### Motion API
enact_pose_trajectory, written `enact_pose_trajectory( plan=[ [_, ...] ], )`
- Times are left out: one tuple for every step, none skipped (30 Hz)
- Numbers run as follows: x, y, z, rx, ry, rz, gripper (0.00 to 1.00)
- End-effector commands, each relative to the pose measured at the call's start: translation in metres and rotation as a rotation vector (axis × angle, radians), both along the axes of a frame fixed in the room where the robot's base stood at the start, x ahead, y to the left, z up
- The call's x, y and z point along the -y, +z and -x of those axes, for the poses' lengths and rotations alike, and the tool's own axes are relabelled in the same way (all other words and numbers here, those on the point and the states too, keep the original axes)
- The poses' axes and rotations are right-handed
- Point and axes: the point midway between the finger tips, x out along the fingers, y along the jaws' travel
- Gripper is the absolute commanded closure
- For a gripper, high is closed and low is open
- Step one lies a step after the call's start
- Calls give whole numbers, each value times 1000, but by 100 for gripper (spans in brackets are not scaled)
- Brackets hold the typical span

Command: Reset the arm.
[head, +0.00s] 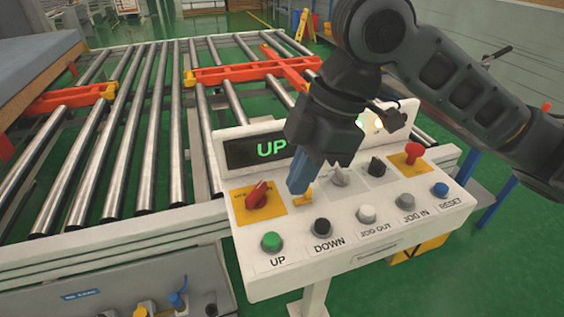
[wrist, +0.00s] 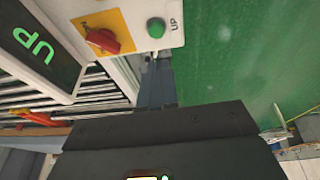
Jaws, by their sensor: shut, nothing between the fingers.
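My gripper (head: 297,187) is shut and empty. In the head view its blue-grey fingers point down over the control panel (head: 350,262), between the red rotary switch and the small middle knobs. My dark arm reaches in from the right, above the panel. In the wrist view the fingers (wrist: 157,90) extend past the panel's edge beside the green UP button (wrist: 156,28). I cannot tell whether the fingertips touch the panel.
The panel display (head: 255,149) reads UP in green. A row of buttons, including the green UP button (head: 271,242) and blue RESET button (head: 440,189), lies along its front. A roller conveyor (head: 158,135) with orange bars stands behind; a mattress (head: 35,55) is at far left.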

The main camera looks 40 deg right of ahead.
Motion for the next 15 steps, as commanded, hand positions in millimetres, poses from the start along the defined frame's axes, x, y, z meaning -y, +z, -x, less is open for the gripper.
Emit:
enact_pose_trajectory(
  plan=[
    [0,0,0,0,0,0,100],
    [0,0,0,0,0,0,100],
    [0,0,0,0,0,0,100],
    [0,0,0,0,0,0,100],
    [0,0,0,0,0,0,100],
    [-1,0,0,1,0,-2,100],
    [-2,0,-1,3,0,-6,100],
    [-4,0,-2,8,0,-14,100],
    [-9,1,-4,19,-2,-33,100],
    [-15,3,-6,31,-3,-52,100],
    [-23,4,-8,44,-4,-79,100],
    [-34,7,-13,69,-7,-122,100],
    [-44,10,-17,90,-12,-162,100],
    [-56,14,-21,112,-18,-204,100],
    [-70,19,-27,143,-30,-268,100]
  ],
)
